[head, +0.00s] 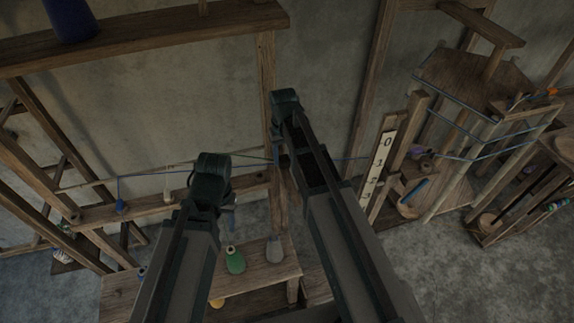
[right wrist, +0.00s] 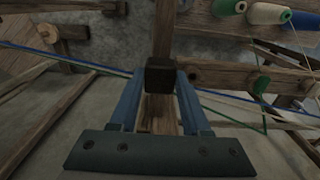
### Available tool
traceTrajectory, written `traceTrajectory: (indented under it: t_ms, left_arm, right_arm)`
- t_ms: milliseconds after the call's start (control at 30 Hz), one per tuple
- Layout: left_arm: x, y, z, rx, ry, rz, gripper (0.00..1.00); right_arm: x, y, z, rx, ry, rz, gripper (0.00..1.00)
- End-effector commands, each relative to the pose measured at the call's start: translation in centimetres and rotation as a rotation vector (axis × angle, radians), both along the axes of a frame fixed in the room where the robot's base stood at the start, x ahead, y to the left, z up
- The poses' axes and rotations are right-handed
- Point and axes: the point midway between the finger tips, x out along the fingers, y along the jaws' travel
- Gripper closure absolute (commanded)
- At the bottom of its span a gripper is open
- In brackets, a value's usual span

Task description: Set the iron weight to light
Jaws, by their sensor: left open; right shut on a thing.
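The iron weight (right wrist: 160,70) is a small dark block in the right wrist view. My right gripper (right wrist: 160,79) is shut on it, with a blue finger on each side. A wooden bar (right wrist: 160,112) runs behind the weight; I cannot tell whether they touch. In the head view my right arm reaches to the middle, in front of an upright post, and mostly hides its gripper. My left gripper (head: 231,217) is open, pointing down to the left of the right arm and partly hidden by its own wrist. No "light" mark can be read.
A white scale with numbers (head: 379,160) is fixed on a post right of my right arm. A green cone (head: 235,260) and a grey cone (head: 275,249) stand on a low wooden bench (head: 262,282). Coloured cords cross near the grippers. A shelf with tools stands at right.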

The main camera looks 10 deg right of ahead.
Motion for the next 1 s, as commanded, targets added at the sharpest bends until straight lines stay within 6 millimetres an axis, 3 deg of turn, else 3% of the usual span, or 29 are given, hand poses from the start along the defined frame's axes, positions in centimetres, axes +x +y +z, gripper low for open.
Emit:
traceTrajectory:
  t_ms: [233,267,433,767,1000]
  left_arm:
    - [0.0,0.0,0.0,0.0,0.0,0.0,0.5]
    - [0.0,0.0,0.0,0.0,0.0,0.0,0.5]
    - [0.0,0.0,0.0,0.0,0.0,0.0,0.5]
    - [0.0,0.0,0.1,0.0,0.0,0.0,0.5]
    - [0.0,0.0,1.4,0.0,0.0,-0.001,0.5]
  right_arm:
    - [0.1,0.0,0.0,0.0,0.0,0.0,1.0]
    - [0.1,0.0,0.0,0.0,0.0,0.0,0.51]
    - [0.0,0.0,0.0,0.0,0.0,0.0,0.22]
    - [0.0,0.0,0.1,0.0,0.0,0.0,0.22]
    - [0.0,0.0,1.4,0.0,0.0,0.0,0.22]
